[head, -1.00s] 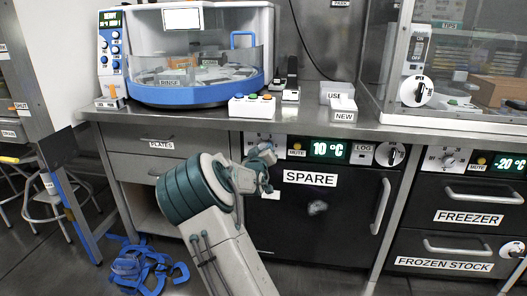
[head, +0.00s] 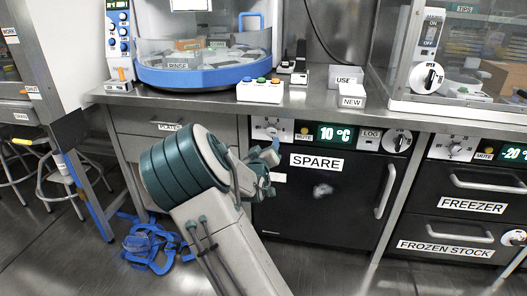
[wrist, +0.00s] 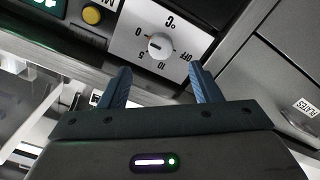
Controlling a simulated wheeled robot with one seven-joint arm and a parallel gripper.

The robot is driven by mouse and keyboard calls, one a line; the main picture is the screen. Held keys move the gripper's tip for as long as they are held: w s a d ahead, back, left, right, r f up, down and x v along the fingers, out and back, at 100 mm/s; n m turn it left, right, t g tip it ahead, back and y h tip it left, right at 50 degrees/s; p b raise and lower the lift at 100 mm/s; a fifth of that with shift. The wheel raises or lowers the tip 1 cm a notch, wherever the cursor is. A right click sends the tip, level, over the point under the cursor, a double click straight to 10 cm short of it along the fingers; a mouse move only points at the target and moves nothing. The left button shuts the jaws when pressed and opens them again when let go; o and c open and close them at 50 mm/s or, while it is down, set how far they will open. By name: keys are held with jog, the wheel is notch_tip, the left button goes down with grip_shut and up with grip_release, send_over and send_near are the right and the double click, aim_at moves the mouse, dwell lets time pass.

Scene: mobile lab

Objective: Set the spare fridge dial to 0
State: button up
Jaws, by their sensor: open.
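The spare fridge (head: 345,190) is a black door labelled SPARE under the bench. Its dial (head: 272,127) is a white knob at the panel's left end, beside a green display (head: 336,134) reading 10 °C. In the wrist view the dial (wrist: 160,45) sits on a white plate marked 0, 5, 10, OFF and °C. A small dark mark shows on the knob, but I cannot tell exactly where it points. My gripper (wrist: 160,85) is open and empty, its two blue fingers pointing at the panel, with the dial beyond and between their tips. In the head view my gripper (head: 270,163) is just below the dial.
A yellow MUTE button (wrist: 92,15) is beside the dial plate. The PLATES drawer (head: 165,124) is left of the fridge, the freezer (head: 475,190) right. Blue straps (head: 150,243) lie on the floor.

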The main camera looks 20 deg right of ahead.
jog(key=shift+p+v, duration=0.4)
jog(key=shift+v, duration=1.8)
